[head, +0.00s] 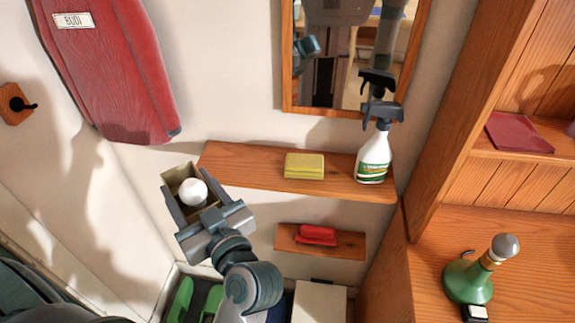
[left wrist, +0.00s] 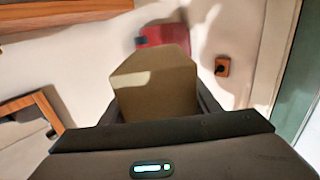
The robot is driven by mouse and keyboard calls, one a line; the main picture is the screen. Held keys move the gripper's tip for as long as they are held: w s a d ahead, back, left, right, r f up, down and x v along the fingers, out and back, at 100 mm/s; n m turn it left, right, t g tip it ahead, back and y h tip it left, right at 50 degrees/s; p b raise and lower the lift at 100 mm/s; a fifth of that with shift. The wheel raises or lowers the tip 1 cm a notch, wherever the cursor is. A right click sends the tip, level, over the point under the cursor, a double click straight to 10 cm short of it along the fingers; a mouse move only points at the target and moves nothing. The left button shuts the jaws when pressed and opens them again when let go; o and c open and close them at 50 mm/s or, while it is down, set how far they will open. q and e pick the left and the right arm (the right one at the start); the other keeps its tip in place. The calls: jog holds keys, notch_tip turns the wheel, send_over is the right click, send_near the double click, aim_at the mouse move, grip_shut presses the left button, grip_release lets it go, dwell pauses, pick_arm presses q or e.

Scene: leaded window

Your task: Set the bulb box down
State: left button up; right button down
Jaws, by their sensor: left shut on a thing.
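The bulb box (head: 174,174) is an open tan carton with a round white bulb (head: 193,192) showing in its top. My left gripper (head: 189,197) is shut on the box, with one finger along each side. In the head view the box is at the left end of the upper wooden shelf (head: 246,165), and I cannot tell whether it touches the shelf. In the left wrist view the box (left wrist: 155,90) fills the space between the fingers. My right gripper is not in view.
A spray bottle (head: 374,155) and a yellow sponge (head: 304,165) stand on the upper shelf, with bare wood to their left. A lower shelf (head: 346,246) holds a red brush (head: 317,234). A mirror (head: 340,98) hangs above. A green bottle (head: 468,279) stands on the right counter.

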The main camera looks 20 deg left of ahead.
pick_arm(q)
jog(key=shift+w+a+f+b, duration=0.1)
jog(key=shift+w+a+b, duration=0.05)
jog(key=shift+w+b, duration=0.2)
jog(key=shift+w+a+f+b, duration=0.15)
jog(key=shift+w+a+f, duration=0.5)
jog(key=shift+w, duration=2.4)
jog(key=shift+w+a+f+b, duration=0.1)
jog(key=shift+w+a+f, duration=0.5)
jog(key=shift+w, duration=2.5)
jog(key=shift+w+a+f+b, duration=0.2)
jog(key=shift+w+a, duration=0.8)
jog(key=shift+w, duration=2.05)
jog(key=shift+f, duration=0.1)
